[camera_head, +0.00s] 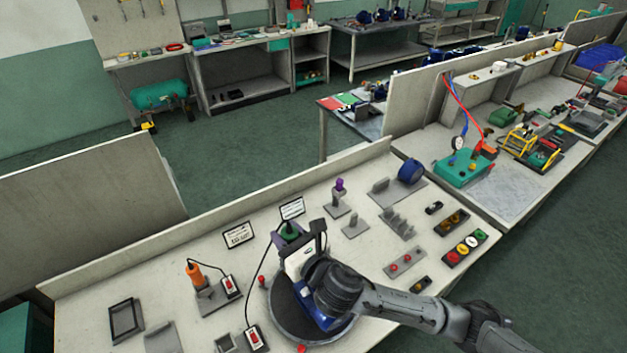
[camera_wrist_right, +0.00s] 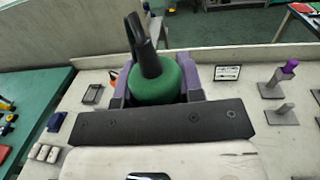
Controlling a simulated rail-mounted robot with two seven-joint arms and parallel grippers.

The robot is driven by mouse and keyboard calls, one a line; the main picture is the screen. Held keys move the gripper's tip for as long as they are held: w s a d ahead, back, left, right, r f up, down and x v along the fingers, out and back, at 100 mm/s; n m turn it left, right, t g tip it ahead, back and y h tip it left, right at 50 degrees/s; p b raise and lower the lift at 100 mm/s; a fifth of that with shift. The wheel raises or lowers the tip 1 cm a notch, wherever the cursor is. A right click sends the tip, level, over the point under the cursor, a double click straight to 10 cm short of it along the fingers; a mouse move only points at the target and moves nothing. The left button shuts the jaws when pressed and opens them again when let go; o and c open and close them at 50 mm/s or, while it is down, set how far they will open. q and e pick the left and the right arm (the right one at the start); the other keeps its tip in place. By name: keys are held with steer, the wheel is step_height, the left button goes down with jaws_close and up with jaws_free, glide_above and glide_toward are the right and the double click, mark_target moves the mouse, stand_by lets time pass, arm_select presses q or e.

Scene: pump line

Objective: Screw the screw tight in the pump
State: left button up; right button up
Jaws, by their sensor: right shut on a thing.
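My right gripper (camera_head: 291,236) reaches over a round dark turntable (camera_head: 283,312) in the head view. In the right wrist view its purple fingers (camera_wrist_right: 152,92) are shut around a green, round-bodied tool (camera_wrist_right: 158,86) with a black bent top, apparently a corded screwdriver. The tool's green top (camera_head: 288,229) also shows in the head view, with a black cord. A blue pump body (camera_head: 310,308) is on the turntable, largely covered by my right wrist. The screw and the tool's tip are hidden, so contact cannot be told. My left gripper is not in view.
An orange screwdriver (camera_head: 194,273) stands in a holder at left. A red-switched control box (camera_head: 254,338) is near the front edge. Grey fixtures (camera_head: 397,222) and a button panel (camera_head: 465,247) lie to the right. A low back wall borders the bench.

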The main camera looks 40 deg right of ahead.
arm_select(q)
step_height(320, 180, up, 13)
steer(key=p, duration=1)
steer(key=shift+p, duration=0.35)
arm_select(e)
steer(key=w+d+r+n+y, duration=0.1)
steer(key=w+d, duration=0.3)
steer(key=d, duration=0.6)
steer(key=shift+w+d+n+y, duration=0.3)
steer(key=shift+d+y, duration=0.05)
steer(key=shift+y, duration=0.45)
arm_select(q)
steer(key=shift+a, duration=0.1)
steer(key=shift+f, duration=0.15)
arm_select(e)
steer(key=shift+f, duration=0.15)
arm_select(q)
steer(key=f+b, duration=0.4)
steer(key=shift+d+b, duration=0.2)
steer(key=shift+b, duration=0.1)
arm_select(e)
step_height(320, 180, down, 4)
steer(key=shift+f, duration=0.15)
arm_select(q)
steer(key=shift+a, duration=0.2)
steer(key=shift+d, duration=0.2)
arm_select(e)
steer(key=shift+s, duration=0.1)
